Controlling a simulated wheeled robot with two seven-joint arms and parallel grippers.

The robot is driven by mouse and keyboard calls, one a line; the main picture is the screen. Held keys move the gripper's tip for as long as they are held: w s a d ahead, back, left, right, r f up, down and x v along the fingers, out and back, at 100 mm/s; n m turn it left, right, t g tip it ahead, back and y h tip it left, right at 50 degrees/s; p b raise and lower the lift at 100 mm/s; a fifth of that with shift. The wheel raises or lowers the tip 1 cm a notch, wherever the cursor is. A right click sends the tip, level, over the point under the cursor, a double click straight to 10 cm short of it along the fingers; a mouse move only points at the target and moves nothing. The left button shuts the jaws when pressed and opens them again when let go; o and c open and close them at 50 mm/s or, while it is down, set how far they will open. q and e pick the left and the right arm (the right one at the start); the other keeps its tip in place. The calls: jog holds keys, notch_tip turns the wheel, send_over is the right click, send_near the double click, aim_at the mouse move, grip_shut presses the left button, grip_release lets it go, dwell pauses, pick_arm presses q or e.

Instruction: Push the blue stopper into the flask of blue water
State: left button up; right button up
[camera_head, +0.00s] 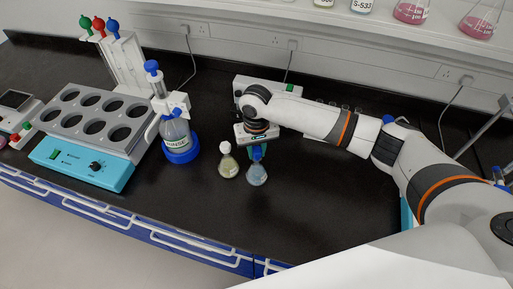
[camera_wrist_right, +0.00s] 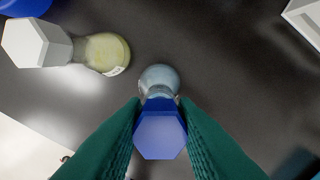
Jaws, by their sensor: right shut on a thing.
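The flask of blue water (camera_head: 257,176) stands on the black bench, below my right gripper (camera_head: 257,152). The blue stopper (camera_wrist_right: 160,134) is between the green fingers of my right gripper (camera_wrist_right: 160,125) in the right wrist view, and the gripper is shut on it. The flask of blue water (camera_wrist_right: 159,78) shows just beyond the stopper in that view. The stopper is at the flask's mouth; how deep it sits in the neck is hidden. My left gripper is not in view.
A flask of yellowish liquid with a white stopper (camera_head: 228,165) stands close to the left of the blue one. A rinse bottle in a blue ring (camera_head: 178,140) and a grey-and-blue multi-place heater (camera_head: 90,130) are further left. The bench front right of the flasks is clear.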

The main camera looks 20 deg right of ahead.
jog(key=shift+f, duration=0.15)
jog(key=o, duration=1)
notch_tip(320, 180, up, 12)
jog(key=b, duration=0.2)
